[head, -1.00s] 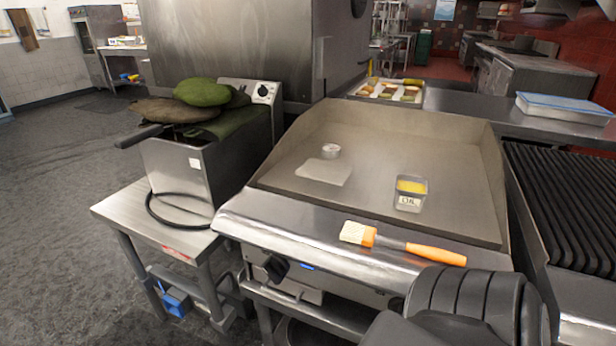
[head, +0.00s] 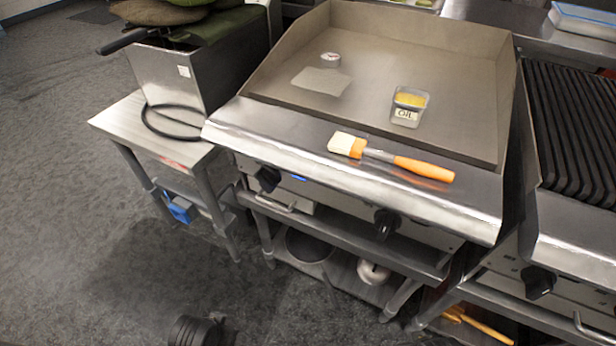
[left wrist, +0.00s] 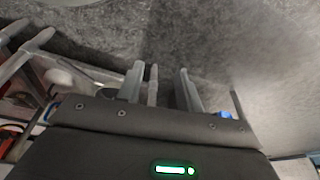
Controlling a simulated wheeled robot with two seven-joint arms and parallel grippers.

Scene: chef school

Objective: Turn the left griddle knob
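The left griddle knob (head: 268,178) is a black knob on the front panel of the steel griddle (head: 300,140), beside a small blue light. A second black knob (head: 386,223) sits further right on the same panel. Neither knob is touched. A dark ribbed part of my own arm (head: 200,330) shows at the bottom edge of the head view, well below the knob. My right gripper is in neither view.
An orange-handled brush (head: 400,162) lies on the griddle's front ledge. A low steel table (head: 125,118) with a fryer (head: 170,80) is at left. A ribbed grill (head: 580,130) is at right. The floor in front is clear.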

